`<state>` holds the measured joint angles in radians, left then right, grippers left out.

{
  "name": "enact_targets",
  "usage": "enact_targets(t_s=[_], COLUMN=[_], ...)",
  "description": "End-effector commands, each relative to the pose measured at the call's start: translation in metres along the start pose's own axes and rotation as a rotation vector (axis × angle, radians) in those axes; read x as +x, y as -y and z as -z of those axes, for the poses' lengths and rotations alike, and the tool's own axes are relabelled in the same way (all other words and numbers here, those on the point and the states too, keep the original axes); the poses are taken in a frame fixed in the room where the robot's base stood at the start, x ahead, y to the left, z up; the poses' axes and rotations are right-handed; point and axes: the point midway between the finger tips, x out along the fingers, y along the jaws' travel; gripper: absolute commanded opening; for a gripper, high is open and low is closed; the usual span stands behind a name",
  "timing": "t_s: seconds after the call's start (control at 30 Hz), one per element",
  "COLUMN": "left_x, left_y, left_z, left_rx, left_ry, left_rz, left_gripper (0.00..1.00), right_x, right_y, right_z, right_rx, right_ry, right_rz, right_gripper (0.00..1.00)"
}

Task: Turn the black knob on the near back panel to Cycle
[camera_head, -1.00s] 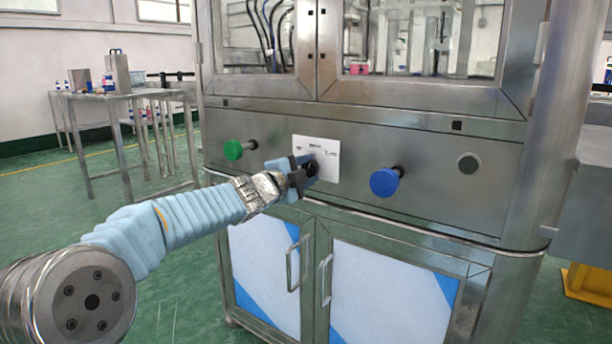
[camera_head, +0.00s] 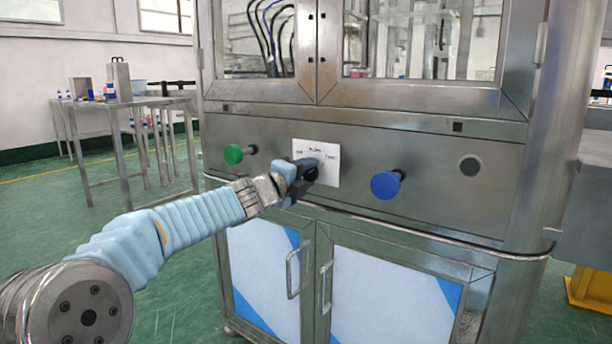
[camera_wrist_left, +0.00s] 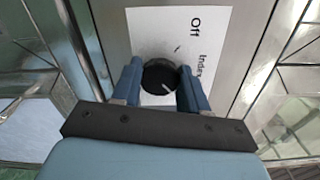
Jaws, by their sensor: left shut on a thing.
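The black knob (camera_wrist_left: 160,77) sits on a white label plate (camera_head: 326,153) on the steel panel. My left gripper (camera_head: 306,173) reaches in from the left and is shut on the knob. Its two blue fingers stand on either side of the knob in the left wrist view (camera_wrist_left: 158,86). In the head view the fingers hide most of the knob. The Cycle mark cannot be read clearly. My right gripper is not in view.
A green button (camera_head: 234,154) is left of the label plate, and a blue button (camera_head: 386,184) sticks out to its right. A dark round fitting (camera_head: 470,165) is farther right. Cabinet doors with handles (camera_head: 293,272) are below. A steel table (camera_head: 130,103) stands back left.

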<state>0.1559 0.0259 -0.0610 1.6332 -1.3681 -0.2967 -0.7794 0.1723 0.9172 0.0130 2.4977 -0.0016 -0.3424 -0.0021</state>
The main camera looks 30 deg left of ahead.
Motion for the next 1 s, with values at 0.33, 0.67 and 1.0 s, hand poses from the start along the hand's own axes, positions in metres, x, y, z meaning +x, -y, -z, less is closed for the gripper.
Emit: enact_targets(t_s=[0.33, 0.67, 1.0], left_x=[0.000, 0.000, -0.032], left_y=[-0.002, -0.001, 0.000], left_z=[0.001, 0.000, -0.001], left_rx=[0.004, 0.003, 0.003], left_ry=[-0.002, -0.001, 0.002], left_rz=[-0.004, -0.002, 0.001], left_gripper=[0.45, 0.69, 0.69], right_x=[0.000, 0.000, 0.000], right_y=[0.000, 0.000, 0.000], right_z=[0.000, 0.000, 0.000], right_rx=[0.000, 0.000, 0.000], right_ry=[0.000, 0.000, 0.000], right_rz=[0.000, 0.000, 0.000], right_gripper=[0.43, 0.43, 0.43])
